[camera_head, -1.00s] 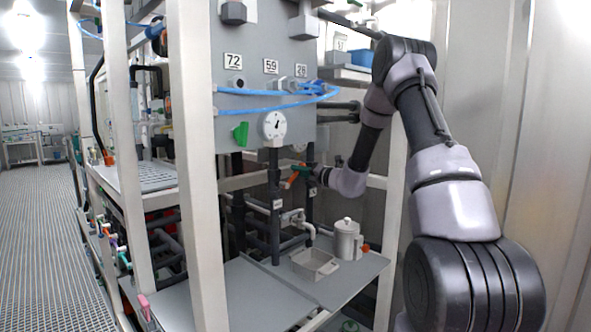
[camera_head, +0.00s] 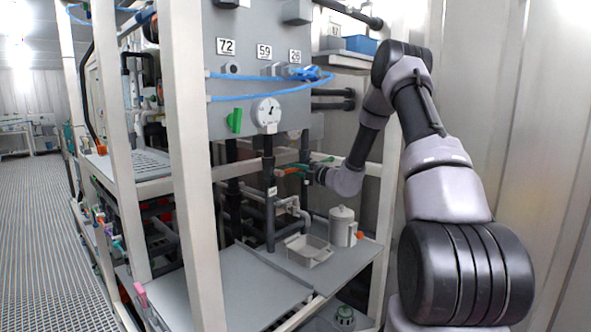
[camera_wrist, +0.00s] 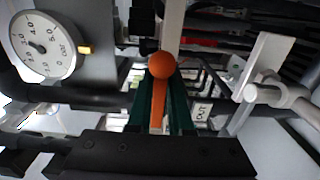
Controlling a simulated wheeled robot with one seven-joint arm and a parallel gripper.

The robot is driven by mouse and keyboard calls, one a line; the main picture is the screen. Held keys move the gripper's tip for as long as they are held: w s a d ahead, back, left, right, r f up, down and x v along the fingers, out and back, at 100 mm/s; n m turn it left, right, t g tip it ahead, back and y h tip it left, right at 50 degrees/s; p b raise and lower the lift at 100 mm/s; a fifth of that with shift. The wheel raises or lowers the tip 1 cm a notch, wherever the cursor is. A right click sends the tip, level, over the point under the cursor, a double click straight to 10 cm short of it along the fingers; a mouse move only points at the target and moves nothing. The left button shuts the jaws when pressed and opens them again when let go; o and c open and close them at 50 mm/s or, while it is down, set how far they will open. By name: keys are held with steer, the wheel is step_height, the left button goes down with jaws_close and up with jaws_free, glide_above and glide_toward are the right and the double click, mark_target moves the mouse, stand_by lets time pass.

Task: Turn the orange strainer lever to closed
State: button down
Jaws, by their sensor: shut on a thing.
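The orange strainer lever (camera_wrist: 159,100) has a round ball knob at its end and lies between the two green fingers of my gripper (camera_wrist: 160,112) in the wrist view. The fingers are shut on it, with the ball just beyond their tips. In the head view, my gripper (camera_head: 313,166) reaches in from the right, behind the dark vertical pipe. A short piece of the orange lever (camera_head: 291,171) shows there, lying close to level. The lever's pivot and the strainer body are not clearly visible.
A round dial gauge (camera_head: 266,112) sits on the grey panel; it also shows in the wrist view (camera_wrist: 43,46). A green handle (camera_head: 234,121) is left of it. Below stand a grey tray (camera_head: 309,251) and a lidded canister (camera_head: 343,228). White frame posts and dark pipes surround my gripper.

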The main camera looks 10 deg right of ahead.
steer(key=shift+f, duration=0.15)
steer(key=c, duration=0.8)
jaws_free()
steer(key=v, duration=1.1)
steer(key=shift+w, duration=0.1)
